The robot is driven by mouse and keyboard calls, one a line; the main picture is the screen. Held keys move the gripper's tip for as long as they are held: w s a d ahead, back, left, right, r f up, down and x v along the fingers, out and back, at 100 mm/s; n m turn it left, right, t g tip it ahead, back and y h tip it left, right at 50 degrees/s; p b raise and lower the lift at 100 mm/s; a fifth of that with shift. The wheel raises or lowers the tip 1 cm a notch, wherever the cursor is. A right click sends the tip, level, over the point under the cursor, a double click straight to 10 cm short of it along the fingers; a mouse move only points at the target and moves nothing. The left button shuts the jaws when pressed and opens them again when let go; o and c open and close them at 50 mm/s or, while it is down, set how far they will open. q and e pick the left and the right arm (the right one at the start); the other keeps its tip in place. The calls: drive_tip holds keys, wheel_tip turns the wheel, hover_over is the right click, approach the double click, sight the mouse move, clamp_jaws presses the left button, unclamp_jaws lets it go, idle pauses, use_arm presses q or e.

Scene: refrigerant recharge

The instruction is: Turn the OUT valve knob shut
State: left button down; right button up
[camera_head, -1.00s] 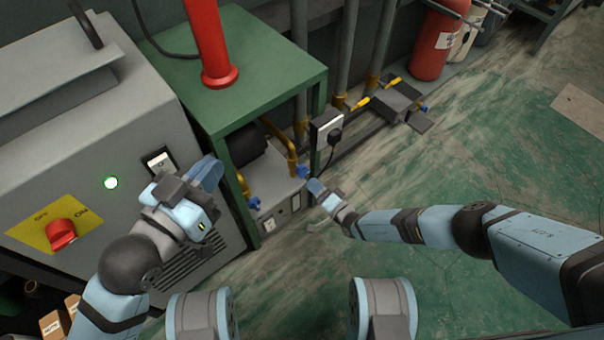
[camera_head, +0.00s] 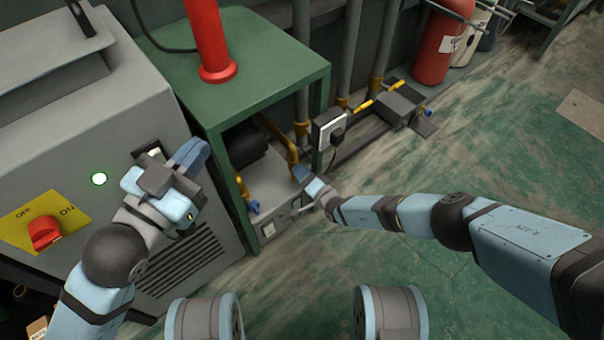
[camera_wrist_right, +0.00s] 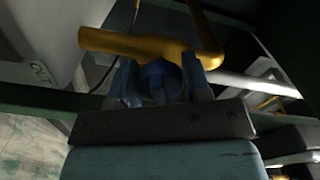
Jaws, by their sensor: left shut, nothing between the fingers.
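In the right wrist view, a blue valve knob (camera_wrist_right: 160,80) sits under a yellow pipe (camera_wrist_right: 150,45), with a panel lettered OUT (camera_wrist_right: 40,72) at the left. My right gripper (camera_wrist_right: 161,88) has one finger on each side of this knob. I cannot tell whether the fingers press on it. In the head view, my right gripper (camera_head: 302,175) is at the right-hand yellow pipe of the grey unit (camera_head: 275,188) under the green table, and it hides the knob there. My left gripper (camera_head: 195,153) is shut and empty in front of the grey cabinet.
A second blue knob (camera_head: 253,207) is on the unit's left pipe. The green table (camera_head: 255,80) stands over the unit, its front leg (camera_head: 245,200) beside that knob. The grey cabinet (camera_head: 90,130) with a red switch (camera_head: 45,233) is at left.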

drive_tip(key=shift+c, duration=0.4)
drive_tip(key=shift+n, duration=0.7)
drive_tip(key=o, duration=0.9)
drive_tip(key=shift+c, duration=0.2)
drive_tip(key=shift+d, duration=0.1)
